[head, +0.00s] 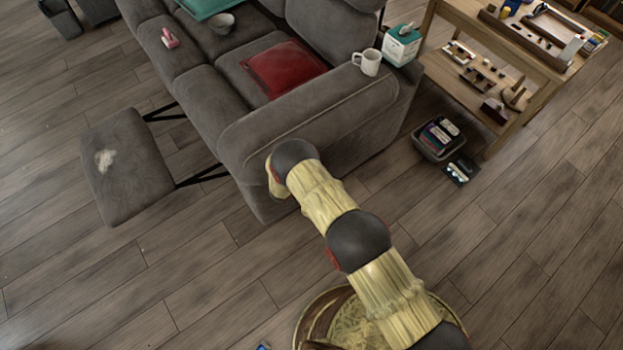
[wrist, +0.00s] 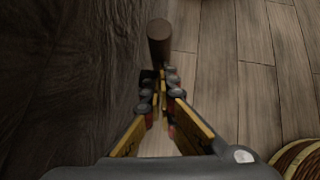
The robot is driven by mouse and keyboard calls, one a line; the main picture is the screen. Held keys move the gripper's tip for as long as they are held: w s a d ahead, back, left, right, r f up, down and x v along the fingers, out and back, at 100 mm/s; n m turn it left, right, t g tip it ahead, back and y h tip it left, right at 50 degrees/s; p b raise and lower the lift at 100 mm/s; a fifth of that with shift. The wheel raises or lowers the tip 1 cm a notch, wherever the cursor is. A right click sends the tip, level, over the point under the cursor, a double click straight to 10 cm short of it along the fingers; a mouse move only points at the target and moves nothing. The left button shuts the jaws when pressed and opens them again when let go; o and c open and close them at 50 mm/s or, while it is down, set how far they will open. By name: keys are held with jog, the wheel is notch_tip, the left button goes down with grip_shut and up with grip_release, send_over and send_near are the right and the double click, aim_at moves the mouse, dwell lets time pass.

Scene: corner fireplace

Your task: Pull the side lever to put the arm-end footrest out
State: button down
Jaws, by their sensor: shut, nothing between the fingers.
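The grey sofa (head: 345,110) has its arm-end footrest (head: 125,170) swung out in front of the seat, held on black metal links. A pale patch lies on the footrest. The side lever, a dark round-ended stub (wrist: 160,40), shows in the wrist view beside the sofa's dark side (wrist: 60,80). My gripper (wrist: 160,78) is shut and empty, with its fingertips just below the lever in the picture. I cannot tell whether they touch it. In the head view my arm hides the gripper and lever.
A white mug (head: 368,62) and a tissue box (head: 401,45) stand on the sofa arm and near it. A grey bin (head: 438,149) and a wooden shelf table (head: 535,98) stand at right.

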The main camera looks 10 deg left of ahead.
jog(key=w+d+g, duration=0.1)
jog(key=w+d+r+y, duration=0.1)
jog(key=shift+w+d+g+y, duration=0.1)
jog(key=shift+w+g+y, duration=0.2)
jog(key=shift+w+g, duration=0.1)
jog(key=shift+w+d+r, duration=0.15)
jog(key=shift+w+d, duration=0.3)
jog(key=shift+w, duration=0.05)
